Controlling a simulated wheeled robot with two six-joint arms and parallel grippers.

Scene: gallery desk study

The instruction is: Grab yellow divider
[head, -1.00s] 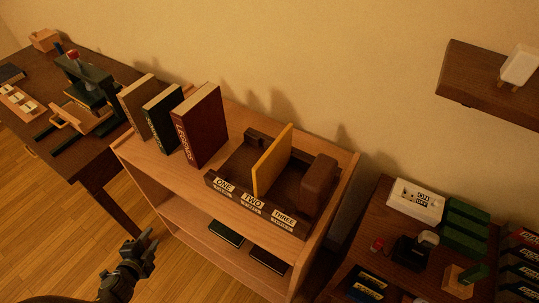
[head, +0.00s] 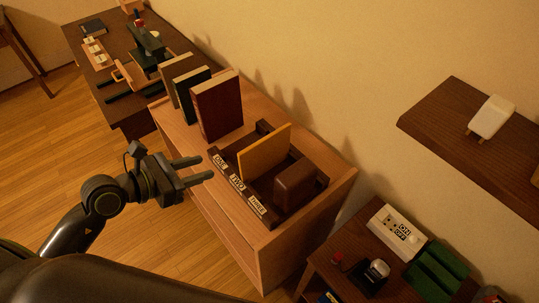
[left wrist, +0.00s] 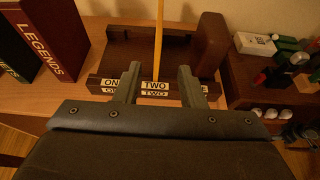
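The yellow divider (head: 264,153) stands upright in the dark brown tray (head: 228,176) on top of the wooden shelf unit. The tray's front carries labels ONE, TWO and THREE. In the left wrist view the divider (left wrist: 158,42) shows edge-on behind the label TWO. My left gripper (head: 199,169) is open and empty, in front of the tray and apart from the divider. In the left wrist view its two fingers (left wrist: 158,82) are spread, with the divider lined up between them but farther off. My right gripper is not in view.
A brown block (head: 295,186) sits in the tray right of the divider. A dark red book (head: 218,108) and two other books stand left of the tray. A side table at lower right holds a white switch box (head: 396,231). A wall shelf (head: 450,125) is at upper right.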

